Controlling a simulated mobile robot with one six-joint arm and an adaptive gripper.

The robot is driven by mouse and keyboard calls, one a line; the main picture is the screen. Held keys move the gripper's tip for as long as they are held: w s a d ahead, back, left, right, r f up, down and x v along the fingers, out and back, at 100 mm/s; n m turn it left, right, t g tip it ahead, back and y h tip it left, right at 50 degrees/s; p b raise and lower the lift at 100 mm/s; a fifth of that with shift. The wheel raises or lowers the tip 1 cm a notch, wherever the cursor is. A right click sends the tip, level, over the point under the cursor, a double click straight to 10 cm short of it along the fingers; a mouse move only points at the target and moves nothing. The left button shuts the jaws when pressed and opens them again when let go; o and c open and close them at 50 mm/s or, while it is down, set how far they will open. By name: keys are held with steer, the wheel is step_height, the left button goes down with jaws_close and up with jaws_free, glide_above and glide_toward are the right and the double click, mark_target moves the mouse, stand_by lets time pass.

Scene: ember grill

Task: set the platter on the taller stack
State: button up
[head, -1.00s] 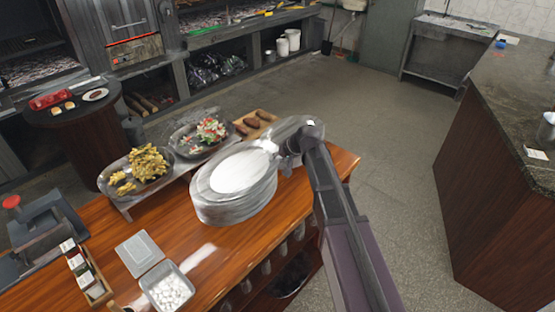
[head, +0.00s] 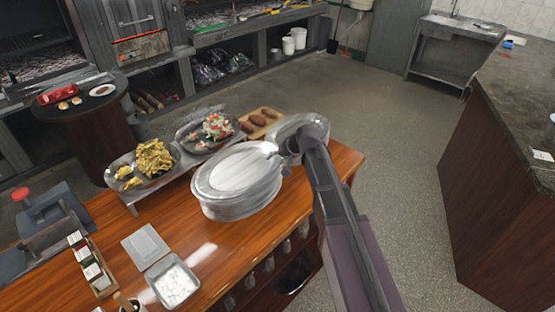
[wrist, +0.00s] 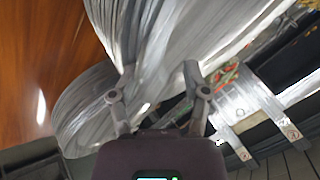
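A stack of oval, shiny silver platters (head: 242,208) stands on the wooden counter in the head view. A pale-centred platter (head: 236,172) is at its top; I cannot tell whether it rests there or is held just above. My gripper (head: 279,151) is at its right end. Another silver platter or stack (head: 297,122) shows partly behind my wrist. In the wrist view, my gripper's fingers (wrist: 158,72) stand apart on either side of a ridged silver platter edge (wrist: 153,90). Whether they press on it is unclear. A layered stack (wrist: 78,112) is at the left there.
A stand with food dishes (head: 150,165) and a wooden board with brown pieces (head: 262,122) lie behind the stack. A lidded box of white pieces (head: 174,284) and a condiment rack (head: 92,268) are at front left. Bare counter (head: 215,265) lies in front of the stack.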

steer(key=shift+w+d, duration=0.2)
steer(key=shift+d, duration=0.05)
stand_by(0.4)
steer(key=shift+w+d, duration=0.55)
steer(key=shift+w, duration=0.15)
steer(key=w+p+v, duration=0.1)
steer(key=p+v, duration=1)
steer(key=v, duration=0.3)
steer(key=s+d+f+g+h+b, duration=0.1)
steer(key=s+d+f+h+b, duration=0.2)
steer(key=s+d+f+b, duration=0.4)
steer(key=s+d+f+g+h+b, duration=0.2)
steer(key=s+d+f+b, duration=0.4)
steer(key=s+f, duration=0.4)
steer(key=shift+s+d+f+h+b, duration=0.25)
steer(key=shift+d+f+h+b, duration=0.1)
steer(key=shift+f+h+b, duration=0.2)
steer(key=s+d, duration=0.2)
steer(key=shift+s+m+g+h, duration=0.3)
steer(key=shift+s+h, duration=0.05)
steer(key=shift+s, duration=0.05)
